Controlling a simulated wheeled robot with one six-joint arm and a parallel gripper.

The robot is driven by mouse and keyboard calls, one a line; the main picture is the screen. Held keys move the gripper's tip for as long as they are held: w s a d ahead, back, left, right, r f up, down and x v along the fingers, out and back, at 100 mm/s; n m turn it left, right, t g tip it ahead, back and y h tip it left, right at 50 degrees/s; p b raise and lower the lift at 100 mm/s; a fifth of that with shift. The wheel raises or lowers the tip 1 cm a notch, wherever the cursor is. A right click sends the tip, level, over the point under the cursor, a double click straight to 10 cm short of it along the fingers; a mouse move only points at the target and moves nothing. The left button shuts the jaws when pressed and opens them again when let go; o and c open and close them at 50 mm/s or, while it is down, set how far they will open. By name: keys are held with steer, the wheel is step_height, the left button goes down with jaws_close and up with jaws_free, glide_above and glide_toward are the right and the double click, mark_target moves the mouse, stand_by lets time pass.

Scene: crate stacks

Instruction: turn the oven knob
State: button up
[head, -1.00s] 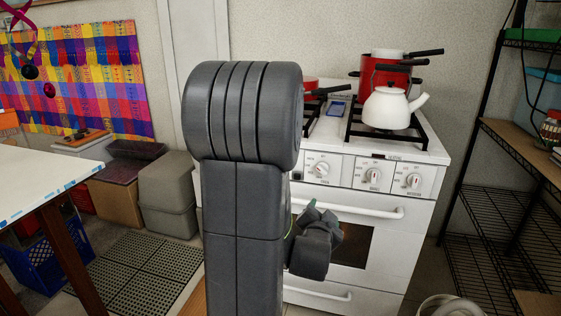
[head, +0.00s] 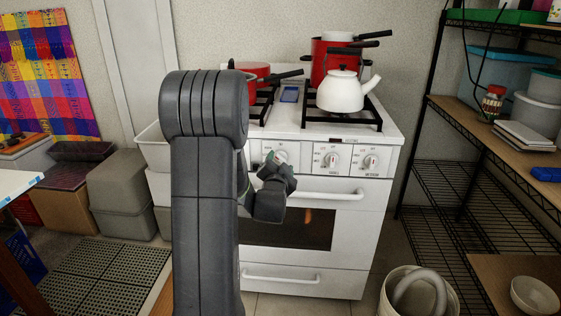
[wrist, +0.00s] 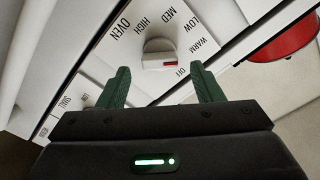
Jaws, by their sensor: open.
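The oven knob (wrist: 159,55) shows in the wrist view on a white dial plate marked OVEN, HIGH, MED, LOW, WARM and OFF. Its red mark points toward the lower right, near OFF. My gripper (wrist: 160,85) is open, with its two green fingers spread apart and nothing between them. The knob lies just beyond the fingertips, roughly centred between them, and is not gripped. In the head view, my gripper (head: 275,168) is at the left knob on the white stove's (head: 345,190) front panel and partly covers it.
Two more knobs (head: 331,161) sit to the right on the panel. Below is the oven door handle (head: 325,196). A white kettle (head: 342,92) and red pots (head: 330,55) stand on the stove. A wire shelf (head: 450,190) and a bin (head: 405,290) are at the right.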

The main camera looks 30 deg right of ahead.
mark_target(280, 158)
steer(key=shift+x, duration=1.05)
steer(key=c, duration=1)
